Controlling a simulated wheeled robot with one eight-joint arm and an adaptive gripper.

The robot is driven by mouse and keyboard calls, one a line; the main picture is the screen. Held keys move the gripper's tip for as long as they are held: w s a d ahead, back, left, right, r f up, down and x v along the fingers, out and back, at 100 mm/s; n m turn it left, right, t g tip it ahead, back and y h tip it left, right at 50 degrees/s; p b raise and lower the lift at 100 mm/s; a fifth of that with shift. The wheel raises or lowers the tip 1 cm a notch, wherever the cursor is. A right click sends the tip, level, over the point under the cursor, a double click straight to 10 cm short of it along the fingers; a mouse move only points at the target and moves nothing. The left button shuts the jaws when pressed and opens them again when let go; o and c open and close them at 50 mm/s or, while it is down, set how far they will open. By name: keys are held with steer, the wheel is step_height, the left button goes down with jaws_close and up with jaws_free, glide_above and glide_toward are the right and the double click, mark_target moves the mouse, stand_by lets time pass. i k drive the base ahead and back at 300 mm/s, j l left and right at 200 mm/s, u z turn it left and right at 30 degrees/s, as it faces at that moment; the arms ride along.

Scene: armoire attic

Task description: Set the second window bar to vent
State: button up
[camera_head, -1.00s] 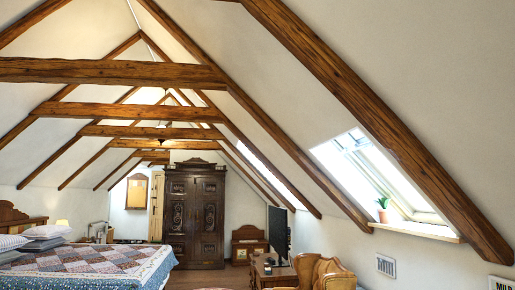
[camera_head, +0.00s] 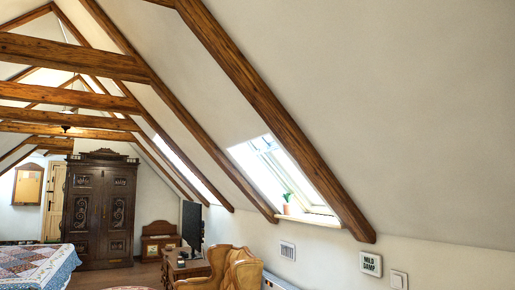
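Two skylights sit in the sloping roof on the right. The nearer skylight (camera_head: 283,176) is bright, with a pale frame and a sill at its foot. A bar-like edge shows near its top, but it is too small to tell its setting. The farther skylight (camera_head: 178,160) is a narrow bright strip seen at a steep angle, and its bar cannot be made out. My gripper is not in view.
A potted plant (camera_head: 287,203) stands on the nearer skylight's sill. Below are a brown armchair (camera_head: 243,270), a desk (camera_head: 183,268) and a dark screen (camera_head: 192,224). A carved armoire (camera_head: 100,210) and a bed (camera_head: 38,265) are left.

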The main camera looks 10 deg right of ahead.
mark_target(260, 143)
steer(key=i+j, duration=0.2)
steer(key=i, duration=0.3)
steer(key=i+j, duration=0.2)
steer(key=i, duration=0.25)
steer(key=i+j, duration=0.2)
steer(key=i, duration=0.3)
